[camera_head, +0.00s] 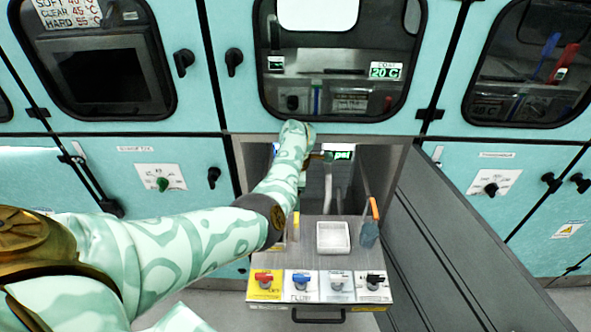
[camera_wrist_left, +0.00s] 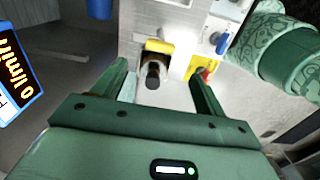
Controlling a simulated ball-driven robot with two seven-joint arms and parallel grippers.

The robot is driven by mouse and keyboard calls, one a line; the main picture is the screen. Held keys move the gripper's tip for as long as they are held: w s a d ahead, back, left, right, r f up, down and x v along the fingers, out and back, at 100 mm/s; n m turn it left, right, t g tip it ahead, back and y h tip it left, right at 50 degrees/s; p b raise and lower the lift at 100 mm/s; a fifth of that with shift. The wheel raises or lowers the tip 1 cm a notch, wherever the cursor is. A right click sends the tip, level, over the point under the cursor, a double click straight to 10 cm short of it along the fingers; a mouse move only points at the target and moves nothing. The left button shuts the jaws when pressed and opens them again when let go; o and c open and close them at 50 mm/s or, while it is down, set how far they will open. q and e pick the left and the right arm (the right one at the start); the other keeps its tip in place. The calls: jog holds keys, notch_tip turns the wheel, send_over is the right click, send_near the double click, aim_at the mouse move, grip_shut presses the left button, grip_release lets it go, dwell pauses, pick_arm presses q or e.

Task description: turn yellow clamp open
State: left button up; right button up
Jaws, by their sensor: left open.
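In the left wrist view, a yellow part, which looks like the yellow clamp (camera_wrist_left: 158,46), sits on a pale fitting with a dark rounded end pointing towards me. My left gripper (camera_wrist_left: 158,82) is open, with one finger to each side of the dark end; I cannot tell whether they touch it. In the head view my left arm reaches into the recess below the middle window. Its forearm hides most of the gripper and the clamp there. My right gripper is in neither view.
A pulled-out grey drawer (camera_head: 320,233) carries a white tray (camera_head: 333,238) and a row of red, blue, white and black valves. An orange-handled tool (camera_head: 369,230) stands at its right. A dark panel (camera_head: 445,235) flanks the drawer on the right.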

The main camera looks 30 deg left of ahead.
pick_arm(q)
notch_tip(320, 180, up, 6)
jog(key=p, duration=0.1)
jog(key=shift+r+p, duration=0.15)
jog(key=shift+p, duration=0.25)
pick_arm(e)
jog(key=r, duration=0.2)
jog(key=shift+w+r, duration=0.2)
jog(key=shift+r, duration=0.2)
